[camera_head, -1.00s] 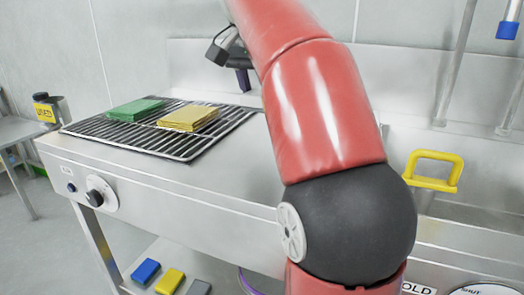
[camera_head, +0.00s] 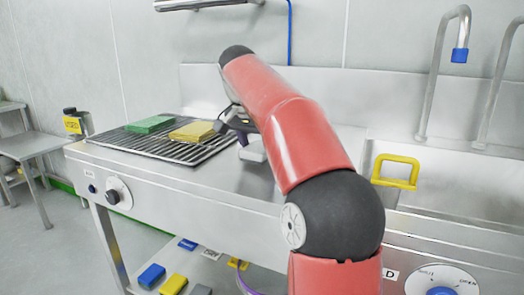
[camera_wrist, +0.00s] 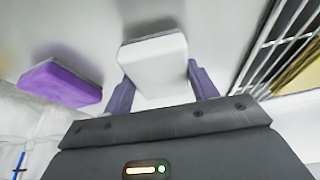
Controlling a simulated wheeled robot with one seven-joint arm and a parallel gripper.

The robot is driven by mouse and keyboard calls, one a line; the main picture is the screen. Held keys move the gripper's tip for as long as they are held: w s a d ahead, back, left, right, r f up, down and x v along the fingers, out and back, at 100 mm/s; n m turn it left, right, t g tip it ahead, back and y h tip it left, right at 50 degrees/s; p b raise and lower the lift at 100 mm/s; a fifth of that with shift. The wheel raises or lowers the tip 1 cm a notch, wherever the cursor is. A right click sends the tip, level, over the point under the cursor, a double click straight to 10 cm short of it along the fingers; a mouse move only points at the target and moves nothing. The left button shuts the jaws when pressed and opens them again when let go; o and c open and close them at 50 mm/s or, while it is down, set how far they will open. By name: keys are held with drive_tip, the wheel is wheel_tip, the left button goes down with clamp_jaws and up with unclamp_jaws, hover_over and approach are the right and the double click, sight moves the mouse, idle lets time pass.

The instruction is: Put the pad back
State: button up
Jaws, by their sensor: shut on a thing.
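My gripper (camera_head: 246,140) is shut on a white pad (camera_wrist: 155,62), seen between its two purple fingers in the wrist view. In the head view the white pad (camera_head: 253,152) shows beside my arm, low over the steel counter right of the rack; I cannot tell whether it touches the counter. A green pad (camera_head: 150,124) and a yellow pad (camera_head: 192,132) lie on the wire rack (camera_head: 190,156). A purple pad (camera_wrist: 62,82) lies left of the white pad in the wrist view; my arm may hide it in the head view.
A blue pad (camera_head: 151,276), a yellow pad (camera_head: 174,285) and other pads are on the lower shelf. A yellow handle (camera_head: 396,171) stands by the sink on the right. A labelled bottle (camera_head: 76,122) is left of the rack. The counter front (camera_head: 200,205) carries a knob.

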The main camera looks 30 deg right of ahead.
drive_tip(key=shift+w+f, duration=0.1)
drive_tip(key=shift+f+b, duration=0.3)
drive_tip(key=shift+f, duration=0.1)
drive_tip(key=o, duration=0.9)
drive_tip(key=shift+r, duration=0.1)
